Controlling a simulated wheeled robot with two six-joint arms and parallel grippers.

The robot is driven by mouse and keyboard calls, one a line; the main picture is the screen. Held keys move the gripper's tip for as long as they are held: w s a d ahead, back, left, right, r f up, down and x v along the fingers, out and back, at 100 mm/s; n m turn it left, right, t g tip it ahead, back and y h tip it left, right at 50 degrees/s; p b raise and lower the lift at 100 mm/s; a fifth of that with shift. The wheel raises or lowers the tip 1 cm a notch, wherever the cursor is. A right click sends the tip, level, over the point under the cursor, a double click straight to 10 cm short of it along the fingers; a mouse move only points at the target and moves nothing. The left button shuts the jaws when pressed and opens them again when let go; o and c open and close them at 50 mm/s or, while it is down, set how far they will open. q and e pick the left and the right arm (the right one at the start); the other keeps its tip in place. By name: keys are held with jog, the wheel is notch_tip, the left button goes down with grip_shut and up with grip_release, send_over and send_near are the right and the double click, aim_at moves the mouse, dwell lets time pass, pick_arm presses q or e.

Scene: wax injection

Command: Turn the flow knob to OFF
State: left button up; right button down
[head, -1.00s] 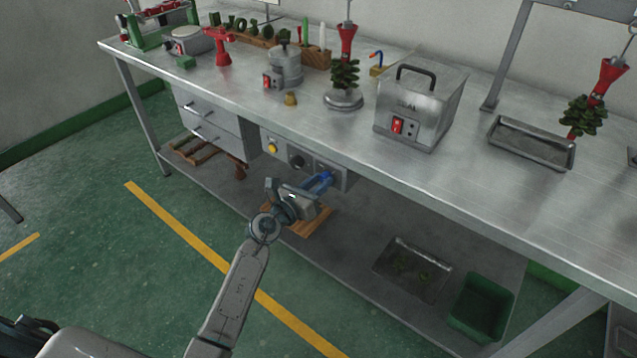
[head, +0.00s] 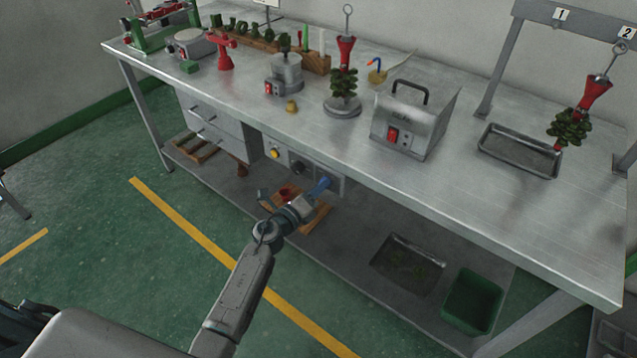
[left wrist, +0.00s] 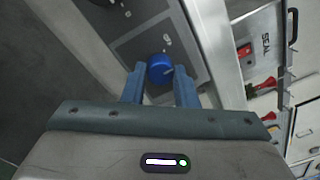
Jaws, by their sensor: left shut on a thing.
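The flow knob is a round blue knob (left wrist: 160,68) on the grey control panel under the bench top. In the left wrist view it sits between the two blue fingertips of my left gripper (left wrist: 159,74), which is shut on it. In the head view my left gripper (head: 320,186) reaches the right part of the panel (head: 336,187), and the fingers mostly hide the knob. The knob's label and exact setting are too small to read. My right gripper is not in view.
A yellow button (head: 275,153) and a dark knob (head: 298,166) are farther left on the panel. The bench top (head: 450,175) overhangs the panel. Below, the shelf holds a wooden board (head: 318,217), a metal tray (head: 405,270) and a green bin (head: 473,300).

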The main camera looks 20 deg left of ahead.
pick_arm(q)
jog(key=n+p, duration=0.5)
jog(key=n, duration=0.4)
jog(key=shift+p, duration=0.3)
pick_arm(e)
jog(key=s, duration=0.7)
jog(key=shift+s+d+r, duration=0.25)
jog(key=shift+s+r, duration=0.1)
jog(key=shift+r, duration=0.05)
pick_arm(q)
jog(key=o, duration=1)
jog(key=b+v, duration=0.1)
jog(key=v, duration=1)
jog(key=shift+d, duration=0.2)
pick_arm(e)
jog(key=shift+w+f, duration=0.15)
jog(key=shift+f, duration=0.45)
